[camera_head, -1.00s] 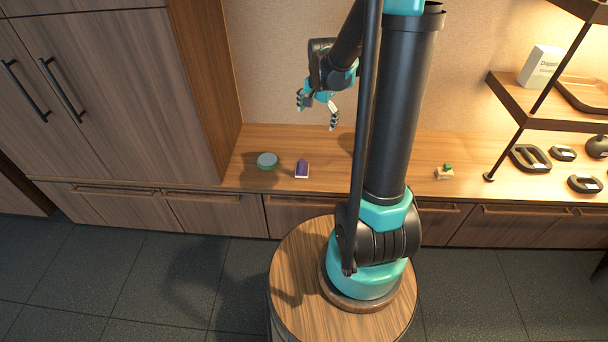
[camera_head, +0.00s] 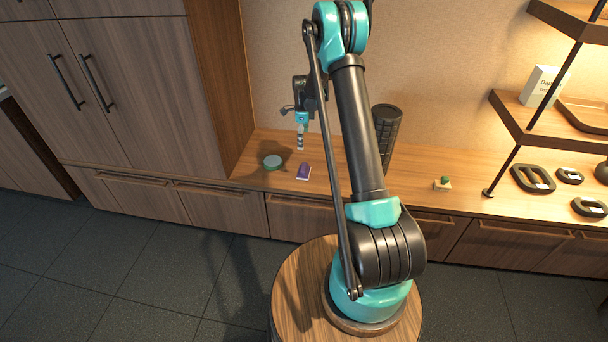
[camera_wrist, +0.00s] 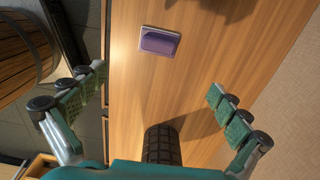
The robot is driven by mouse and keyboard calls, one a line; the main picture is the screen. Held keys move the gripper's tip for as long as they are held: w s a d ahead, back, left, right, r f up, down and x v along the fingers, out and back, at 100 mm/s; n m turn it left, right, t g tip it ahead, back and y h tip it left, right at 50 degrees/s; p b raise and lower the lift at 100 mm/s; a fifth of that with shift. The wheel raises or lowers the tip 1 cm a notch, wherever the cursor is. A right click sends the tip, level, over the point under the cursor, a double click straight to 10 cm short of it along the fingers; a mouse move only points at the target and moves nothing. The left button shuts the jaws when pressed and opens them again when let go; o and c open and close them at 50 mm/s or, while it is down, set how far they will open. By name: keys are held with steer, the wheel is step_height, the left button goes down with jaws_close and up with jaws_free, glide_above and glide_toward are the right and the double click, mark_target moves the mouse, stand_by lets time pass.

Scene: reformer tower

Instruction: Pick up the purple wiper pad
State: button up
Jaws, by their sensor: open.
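The purple wiper pad (camera_head: 304,172) lies on the wooden counter (camera_head: 400,165), near its front edge. In the wrist view the purple wiper pad (camera_wrist: 160,42) is a small block with a pale rim, above the middle of the picture. My gripper (camera_head: 300,146) is above the counter, close to the pad in the head view. In the wrist view my gripper (camera_wrist: 155,98) is open and empty, with its two green-padded fingers spread wide. The pad lies beyond the fingertips, apart from them.
A round green-topped container (camera_head: 272,162) stands left of the pad. A dark ribbed cylinder (camera_head: 387,130) stands behind my arm; it also shows in the wrist view (camera_wrist: 161,143). A small block with a green top (camera_head: 443,183) is farther right. A tall cabinet (camera_head: 140,90) bounds the left.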

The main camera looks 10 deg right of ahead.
glide_toward(304, 166)
step_height(304, 166, down, 6)
steer(key=shift+a+r, duration=0.15)
steer(key=shift+r, duration=0.1)
steer(key=shift+s+f, duration=0.1)
steer(key=shift+f, duration=2.8)
steer(key=c, duration=1.3)
steer(key=shift+r, duration=0.15)
step_height(304, 166, up, 20)
steer(key=shift+f, duration=0.1)
steer(key=o, duration=0.5)
steer(key=c, duration=0.3)
steer(key=shift+f, duration=0.1)
steer(key=shift+c, duration=0.2)
